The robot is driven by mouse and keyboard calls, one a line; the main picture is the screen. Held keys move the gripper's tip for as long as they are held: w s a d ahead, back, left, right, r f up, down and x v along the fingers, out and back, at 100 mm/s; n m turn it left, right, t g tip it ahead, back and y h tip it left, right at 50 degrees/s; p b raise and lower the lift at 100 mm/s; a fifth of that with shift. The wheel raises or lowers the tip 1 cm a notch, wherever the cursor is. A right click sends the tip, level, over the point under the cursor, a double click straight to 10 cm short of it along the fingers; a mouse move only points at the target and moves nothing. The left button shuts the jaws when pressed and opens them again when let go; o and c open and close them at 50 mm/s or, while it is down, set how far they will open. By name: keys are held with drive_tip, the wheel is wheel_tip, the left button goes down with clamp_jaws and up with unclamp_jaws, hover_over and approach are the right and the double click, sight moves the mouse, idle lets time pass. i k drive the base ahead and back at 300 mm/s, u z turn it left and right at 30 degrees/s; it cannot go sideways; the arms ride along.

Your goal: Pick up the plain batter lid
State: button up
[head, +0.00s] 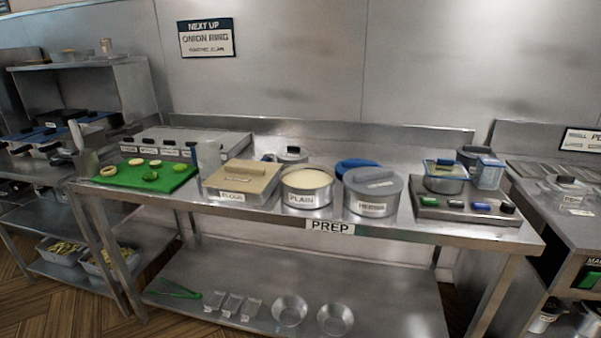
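The round steel pot labelled PLAIN (306,197) stands near the front middle of the PREP table (205,205). It is uncovered and shows pale cream batter (306,179). Behind it at the back is a steel lid or lidded pot with a black knob (291,154). A blue round piece (357,165) lies behind and to the right, partly hidden by the next pot. I cannot tell for sure which of these is the plain batter lid. My gripper is not in view.
A grey-lidded pot (373,193) stands close right of the plain pot. A tan-lidded box (241,182) stands close left. A green board (145,173) lies at the left, a button panel (466,208) at the right. The lower shelf holds bowls (290,310).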

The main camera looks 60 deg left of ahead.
sight(343, 167)
drive_tip(key=u, duration=1.75)
drive_tip(key=i, duration=1.05)
drive_tip(key=u, duration=0.05)
